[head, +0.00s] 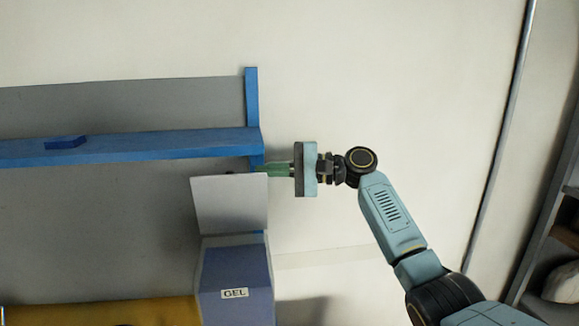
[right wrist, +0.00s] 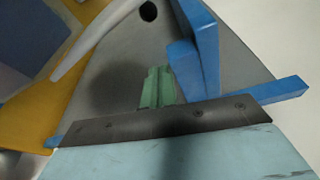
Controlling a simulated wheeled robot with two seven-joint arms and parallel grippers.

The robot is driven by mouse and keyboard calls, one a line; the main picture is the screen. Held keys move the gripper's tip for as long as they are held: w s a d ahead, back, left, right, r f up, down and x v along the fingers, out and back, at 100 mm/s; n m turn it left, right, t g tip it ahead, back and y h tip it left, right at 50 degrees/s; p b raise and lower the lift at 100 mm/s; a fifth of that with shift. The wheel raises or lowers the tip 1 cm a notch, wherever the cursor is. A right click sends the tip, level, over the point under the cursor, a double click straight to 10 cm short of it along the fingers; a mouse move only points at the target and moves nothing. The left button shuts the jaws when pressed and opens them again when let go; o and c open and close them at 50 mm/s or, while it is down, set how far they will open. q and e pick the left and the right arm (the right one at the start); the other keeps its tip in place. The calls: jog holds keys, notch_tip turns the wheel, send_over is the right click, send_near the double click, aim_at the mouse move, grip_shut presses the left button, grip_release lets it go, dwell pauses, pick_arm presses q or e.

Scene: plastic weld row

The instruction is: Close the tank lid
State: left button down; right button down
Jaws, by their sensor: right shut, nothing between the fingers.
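The tank (head: 236,280) is a blue-grey box with a GEL label, standing at the lower middle of the head view. Its lid (head: 229,205) is a light grey panel standing up, open, above the tank's back edge. My right gripper (head: 266,169) comes in from the right with its green fingers shut and empty. The fingertips are near the lid's top right corner; I cannot tell whether they touch it. In the right wrist view the shut fingers (right wrist: 158,88) show beside a pale curved strip (right wrist: 95,42), apparently the lid's edge. My left gripper is out of view.
A blue shelf (head: 170,146) with a small blue block (head: 65,142) runs along a grey panel behind the tank. A blue upright (head: 251,100) stands close to my right fingers. A yellow surface (head: 150,311) lies left of the tank. A grey rack (head: 545,190) stands far right.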

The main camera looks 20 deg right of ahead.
aim_at(249, 174)
jog(key=shift+s+a+r+p, duration=0.1)
jog(key=shift+s+a+p, duration=0.15)
jog(key=shift+a, duration=0.55)
jog(key=shift+s+a+r+p, duration=0.1)
jog(key=shift+s+a+p, duration=0.1)
jog(key=shift+s+a, duration=0.4)
jog(key=shift+s+a+p, duration=0.1)
jog(key=shift+a+p, duration=0.1)
jog(key=shift+a, duration=0.75)
jog(key=shift+s, duration=0.1)
